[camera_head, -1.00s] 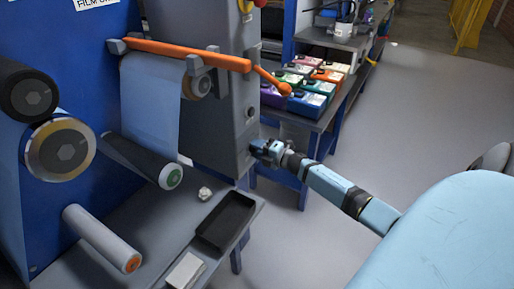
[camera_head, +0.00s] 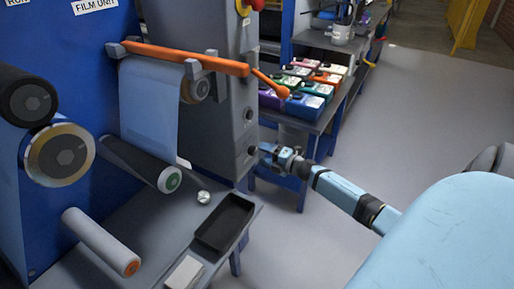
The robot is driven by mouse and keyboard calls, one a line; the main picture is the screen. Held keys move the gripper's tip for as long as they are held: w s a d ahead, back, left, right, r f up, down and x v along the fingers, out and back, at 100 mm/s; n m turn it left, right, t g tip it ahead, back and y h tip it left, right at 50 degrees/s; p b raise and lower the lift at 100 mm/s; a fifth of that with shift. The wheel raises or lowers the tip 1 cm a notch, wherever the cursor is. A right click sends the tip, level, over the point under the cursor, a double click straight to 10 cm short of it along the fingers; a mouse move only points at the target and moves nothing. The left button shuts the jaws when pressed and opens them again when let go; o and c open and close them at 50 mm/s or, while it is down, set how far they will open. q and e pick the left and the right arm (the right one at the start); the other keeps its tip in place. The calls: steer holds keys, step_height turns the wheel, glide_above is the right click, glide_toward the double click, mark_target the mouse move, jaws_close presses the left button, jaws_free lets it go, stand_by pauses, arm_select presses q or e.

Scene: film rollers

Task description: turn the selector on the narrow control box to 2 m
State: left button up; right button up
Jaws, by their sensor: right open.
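The narrow control box (camera_head: 225,120) is a tall grey cabinet beside the blue film unit. Its side face carries dark round knobs in a column, an upper one (camera_head: 249,113) and a lower one (camera_head: 252,150). Their markings are too small to read, so I cannot tell which is the selector or where it points. My right gripper (camera_head: 265,150) is open, just right of the lower knob, with its fingers toward the box. I cannot tell whether it touches the knob. My left gripper is not in view.
An orange bar (camera_head: 185,56) with a drooping handle (camera_head: 272,84) juts past the box above my right gripper. Coloured bins (camera_head: 312,90) stand on a bench behind. A black tray (camera_head: 225,222) lies on the grey table in front.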

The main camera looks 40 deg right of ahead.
steer(key=v, duration=0.9)
steer(key=shift+s+p, duration=0.4)
steer(key=shift+p, duration=0.05)
steer(key=shift+d, duration=0.1)
